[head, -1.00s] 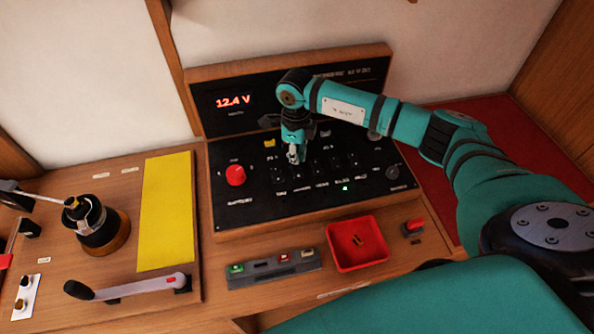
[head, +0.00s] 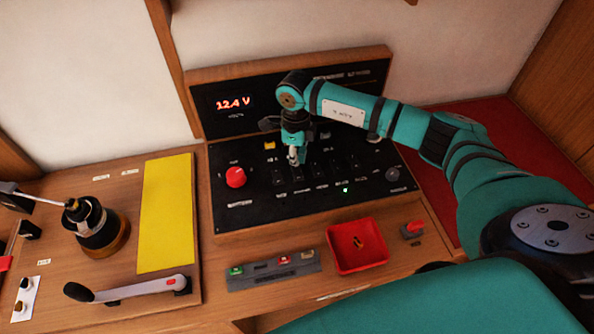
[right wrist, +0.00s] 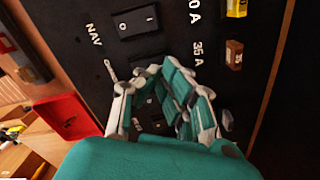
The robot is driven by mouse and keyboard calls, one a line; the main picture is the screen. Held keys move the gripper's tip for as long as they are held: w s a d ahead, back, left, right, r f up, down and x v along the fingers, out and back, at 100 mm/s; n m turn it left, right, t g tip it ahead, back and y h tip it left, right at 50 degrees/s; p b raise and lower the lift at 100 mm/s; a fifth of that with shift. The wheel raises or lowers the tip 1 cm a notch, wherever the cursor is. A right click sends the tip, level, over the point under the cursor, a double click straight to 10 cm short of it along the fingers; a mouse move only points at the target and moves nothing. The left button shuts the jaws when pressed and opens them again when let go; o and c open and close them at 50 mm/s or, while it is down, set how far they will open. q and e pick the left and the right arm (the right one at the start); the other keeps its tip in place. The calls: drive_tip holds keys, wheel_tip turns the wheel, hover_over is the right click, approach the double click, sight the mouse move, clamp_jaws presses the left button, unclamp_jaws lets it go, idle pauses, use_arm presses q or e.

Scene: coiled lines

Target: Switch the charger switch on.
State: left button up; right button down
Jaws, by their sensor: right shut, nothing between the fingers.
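The black switch panel (head: 240,208) has a row of small dark rocker switches, with a lit green lamp below one of them. The labels are too small to read in the head view, so I cannot tell which switch is the charger's. My right gripper (head: 294,158) is shut and empty, pointing down at the panel's left-middle part. In the right wrist view my right gripper (right wrist: 160,100) is close over the panel and partly covers a switch and its label. A rocker switch (right wrist: 138,22) marked NAV shows beside it. My left gripper is not in view.
A red knob (head: 235,177) is left of the switches, under a display (head: 234,103) reading 12.4 V. A red tray (head: 342,262) with small items and a grey strip (head: 274,268) lie in front. A winch (head: 100,228), yellow board (head: 166,215) and crank handle (head: 125,290) are at left.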

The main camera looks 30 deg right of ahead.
sight(296, 168)
drive_tip(key=shift+f+b, duration=1.05)
drive_tip(key=shift+f, duration=0.1)
idle(0.7)
drive_tip(key=shift+r+p, duration=2)
drive_tip(key=shift+r, duration=1.55)
drive_tip(key=shift+s+f, duration=0.1)
